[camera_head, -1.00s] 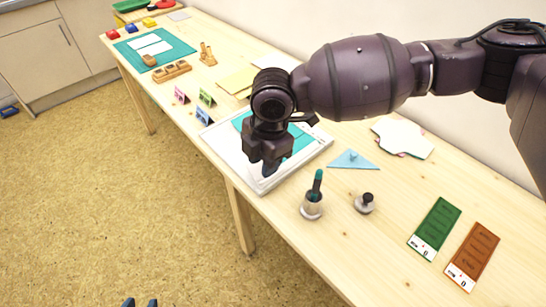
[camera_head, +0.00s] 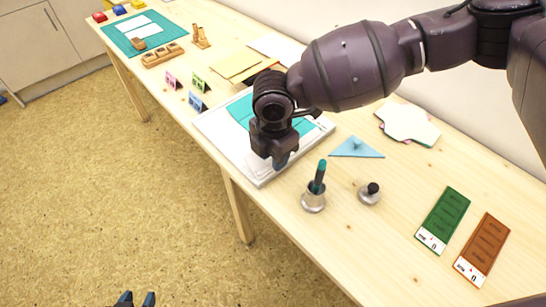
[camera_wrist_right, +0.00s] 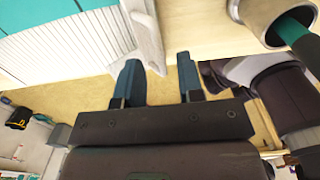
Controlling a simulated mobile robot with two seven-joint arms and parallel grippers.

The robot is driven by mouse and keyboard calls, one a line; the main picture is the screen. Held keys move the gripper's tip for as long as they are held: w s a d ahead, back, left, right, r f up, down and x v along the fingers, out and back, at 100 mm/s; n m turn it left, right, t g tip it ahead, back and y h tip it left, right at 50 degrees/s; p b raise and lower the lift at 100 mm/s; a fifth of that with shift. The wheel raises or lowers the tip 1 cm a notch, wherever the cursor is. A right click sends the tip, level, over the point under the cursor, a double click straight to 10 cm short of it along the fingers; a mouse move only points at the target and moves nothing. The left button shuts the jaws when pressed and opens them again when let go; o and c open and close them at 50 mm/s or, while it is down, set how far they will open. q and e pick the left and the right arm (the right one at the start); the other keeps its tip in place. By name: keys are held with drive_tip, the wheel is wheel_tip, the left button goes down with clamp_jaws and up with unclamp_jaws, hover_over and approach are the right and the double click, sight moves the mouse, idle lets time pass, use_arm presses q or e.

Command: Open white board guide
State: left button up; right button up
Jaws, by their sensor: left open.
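The white board guide (camera_head: 228,150) is a flat white frame with a teal sheet (camera_head: 240,110) on it, lying on the wooden table. My right gripper (camera_head: 282,163) hangs over its front right part and hides some of it. In the right wrist view my right gripper (camera_wrist_right: 160,72) shows two fingers apart. The white guide's edge (camera_wrist_right: 146,35) shows just beyond the gap between them; I cannot tell whether they touch it. My left gripper (camera_head: 136,300) is open and empty at the bottom of the head view, over the floor, away from the table.
A metal cup (camera_head: 313,202) with a teal-topped tool and a small black-knobbed stamp (camera_head: 369,193) stand right of the guide. A blue triangle (camera_head: 356,148) lies behind them. Green (camera_head: 444,217) and brown (camera_head: 484,247) cards lie farther right. Small standing cards (camera_head: 197,102) are at left.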

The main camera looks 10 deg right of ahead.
drive_tip(key=shift+f, duration=0.75)
